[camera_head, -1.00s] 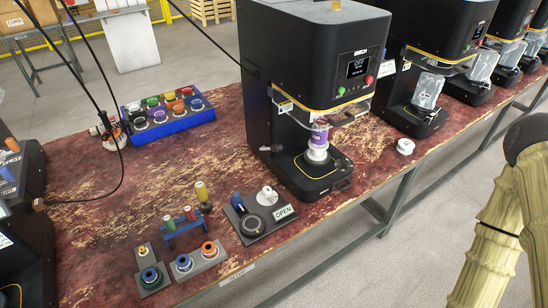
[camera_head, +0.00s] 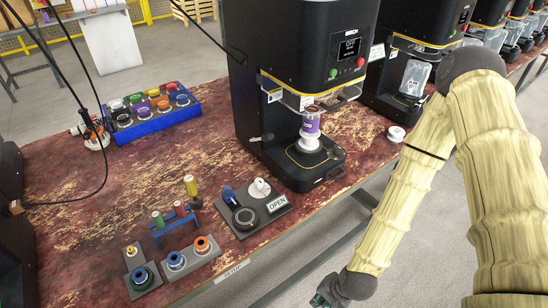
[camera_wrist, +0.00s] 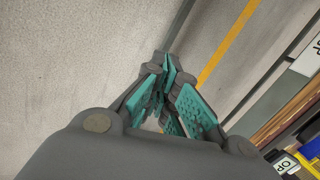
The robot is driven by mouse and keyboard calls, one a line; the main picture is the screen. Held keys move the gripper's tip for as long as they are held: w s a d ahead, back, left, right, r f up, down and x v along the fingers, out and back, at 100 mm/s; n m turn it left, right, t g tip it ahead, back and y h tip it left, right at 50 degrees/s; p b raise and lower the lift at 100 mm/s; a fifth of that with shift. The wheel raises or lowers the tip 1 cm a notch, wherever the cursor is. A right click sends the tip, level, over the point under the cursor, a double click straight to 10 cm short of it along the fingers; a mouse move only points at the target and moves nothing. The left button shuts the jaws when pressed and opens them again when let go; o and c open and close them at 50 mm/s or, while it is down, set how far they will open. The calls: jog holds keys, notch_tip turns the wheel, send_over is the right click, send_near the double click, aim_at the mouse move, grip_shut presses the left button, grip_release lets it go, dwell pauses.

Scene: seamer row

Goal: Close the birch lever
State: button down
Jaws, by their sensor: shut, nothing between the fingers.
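The black seamer with a nameplate that seems to read BIRCH (camera_head: 245,80) stands on the worn red bench, its screen lit. A small dark lever with a greyish end (camera_head: 262,138) sticks out low on its left side; I take this as the birch lever, and its exact position is hard to tell. A purple-labelled can (camera_head: 311,122) stands on the white pedestal under the head. My gripper (camera_head: 322,299) is at the bottom edge of the head view, in front of the bench and far from the lever. In the wrist view its teal fingers (camera_wrist: 168,95) are together and empty.
More seamers (camera_head: 405,70) stand to the right. Bare floor (camera_wrist: 90,60) lies below my gripper.

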jog(key=w+a+r+m+t+y+b, duration=0.1)
jog(key=w+a+r+m+b, duration=0.1)
jog(key=w, duration=0.4)
jog(key=w+a+r+m+t+y+b, duration=0.1)
jog(key=w+a+r+m+b, duration=0.1)
jog(key=w, duration=0.4)
jog(key=w+a+r+m+t+y+b, duration=0.1)
jog(key=w+a+r+m+t, duration=0.1)
jog(key=w+m, duration=0.3)
jog(key=shift+w+a+r+m+b, duration=0.1)
jog(key=shift+w+r+m+b, duration=0.25)
jog(key=shift+w+r, duration=0.4)
jog(key=w+r+m+t+b, duration=0.1)
jog(key=w+r, duration=0.2)
jog(key=w+r+m+y+b, duration=0.1)
jog(key=w+r+m, duration=0.1)
jog(key=w+r, duration=0.1)
jog(key=shift+r+t, duration=0.1)
jog(key=shift+t, duration=0.3)
jog(key=w+d+r+m+t+y+b, duration=0.1)
jog(key=w+d+r+m+t+b, duration=0.15)
jog(key=w+r+m, duration=0.55)
jog(key=w+a+r+n+p, duration=0.1)
jog(key=w+a+n, duration=0.2)
jog(key=w+a, duration=0.4)
jog(key=shift+w+a+r+p, duration=0.2)
jog(key=shift+a+r+p, duration=0.2)
jog(key=shift+a, duration=0.3)
